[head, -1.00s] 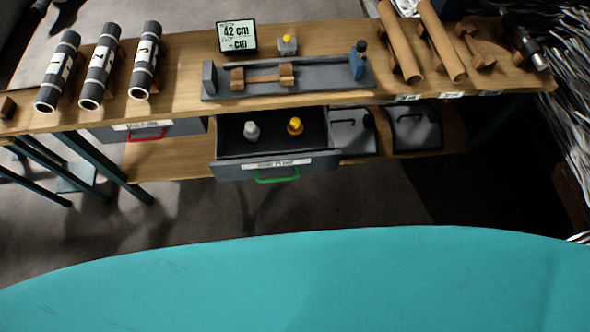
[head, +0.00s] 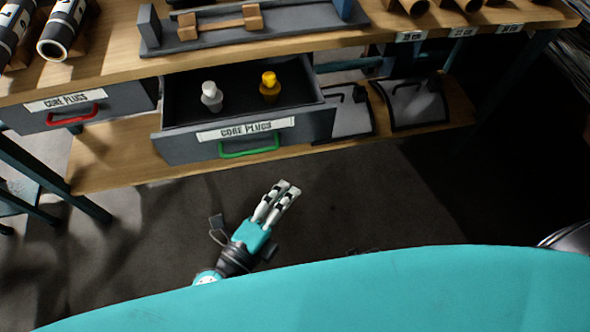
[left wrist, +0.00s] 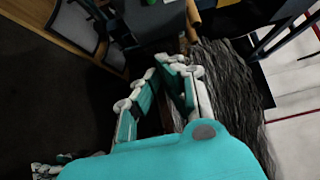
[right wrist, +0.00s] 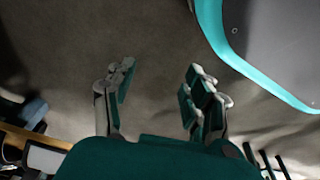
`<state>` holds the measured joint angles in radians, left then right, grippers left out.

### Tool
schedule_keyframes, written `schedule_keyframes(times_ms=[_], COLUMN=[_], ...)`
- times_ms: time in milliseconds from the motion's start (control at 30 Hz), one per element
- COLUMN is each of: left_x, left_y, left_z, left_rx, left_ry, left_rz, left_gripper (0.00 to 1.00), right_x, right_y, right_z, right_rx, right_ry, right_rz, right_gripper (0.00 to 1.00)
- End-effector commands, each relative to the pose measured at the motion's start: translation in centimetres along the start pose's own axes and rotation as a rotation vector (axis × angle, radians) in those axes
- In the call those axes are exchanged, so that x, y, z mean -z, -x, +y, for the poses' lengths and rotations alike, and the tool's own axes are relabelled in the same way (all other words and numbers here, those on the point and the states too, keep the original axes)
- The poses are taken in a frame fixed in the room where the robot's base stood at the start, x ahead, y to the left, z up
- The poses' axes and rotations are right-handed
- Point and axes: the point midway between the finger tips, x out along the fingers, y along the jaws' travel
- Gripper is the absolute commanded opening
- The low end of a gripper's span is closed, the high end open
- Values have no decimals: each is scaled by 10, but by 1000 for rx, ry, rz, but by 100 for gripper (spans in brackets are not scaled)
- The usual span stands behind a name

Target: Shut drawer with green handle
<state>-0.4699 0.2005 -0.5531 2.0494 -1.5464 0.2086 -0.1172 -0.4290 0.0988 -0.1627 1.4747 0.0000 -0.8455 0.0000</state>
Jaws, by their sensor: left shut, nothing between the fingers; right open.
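The drawer with the green handle (head: 240,140) is pulled out below the tabletop, labelled "CORE PLUGS". Its green handle (head: 249,148) is on the front face. A white plug (head: 211,97) and a yellow plug (head: 270,88) stand inside it. My left gripper (head: 290,186) is shut and empty, in front of and below the drawer, apart from it; it also shows in the left wrist view (left wrist: 172,65). My right gripper (right wrist: 158,80) is open and empty over the floor in the right wrist view; the head view does not show it.
A drawer with a red handle (head: 72,119) is at the left under the tabletop. The wooden tabletop (head: 110,65) carries striped rolls (head: 60,30) and a grey fixture (head: 265,36). A lower shelf (head: 110,165) runs beneath. The floor before the drawer is clear.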

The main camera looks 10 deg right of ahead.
Motion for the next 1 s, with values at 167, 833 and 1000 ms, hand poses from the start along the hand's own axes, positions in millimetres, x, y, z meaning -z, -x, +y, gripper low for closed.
schedule_keyframes(times_ms=[167, 833, 1000], left_x=[-1, -29, -30], left_y=[-29, -122, -123], left_z=[-5, 0, 0], left_rx=[2, -1, -2], left_ry=[0, 2, 4], left_rz=[-3, -3, -3], left_gripper=[0, 0, 0], right_x=[-19, -30, -30], right_y=[-12, -24, -23], right_z=[-1, -2, -2], right_rx=[2, 3, 2], right_ry=[3, 5, 5], right_rz=[-16, -18, -19], right_gripper=[52, 52, 52])
